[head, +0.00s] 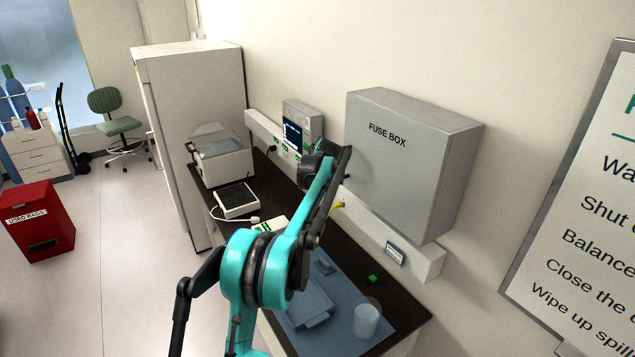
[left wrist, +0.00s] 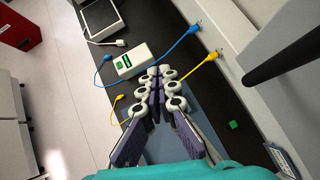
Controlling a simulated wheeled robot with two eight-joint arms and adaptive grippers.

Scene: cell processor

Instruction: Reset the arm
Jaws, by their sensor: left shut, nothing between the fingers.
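My left arm, teal and black, reaches up over the dark bench in the head view. Its gripper (head: 328,150) is raised in front of the wall, just left of the fuse box (head: 410,165). The left wrist view looks down past its fingers (left wrist: 160,78), which are closed together with nothing between them. Beyond the fingertips, a white box with a green display (left wrist: 131,62) lies on the bench, and it is partly hidden by my arm in the head view (head: 268,225). My right gripper is in neither view.
A wall monitor (head: 302,128) is close behind my gripper. The bench holds a lidded device (head: 222,160), a flat black-topped device (head: 237,200), a green cube (head: 373,279), and a clear cup (head: 367,320). Blue (left wrist: 190,57) and yellow (left wrist: 202,63) cables run to the wall.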

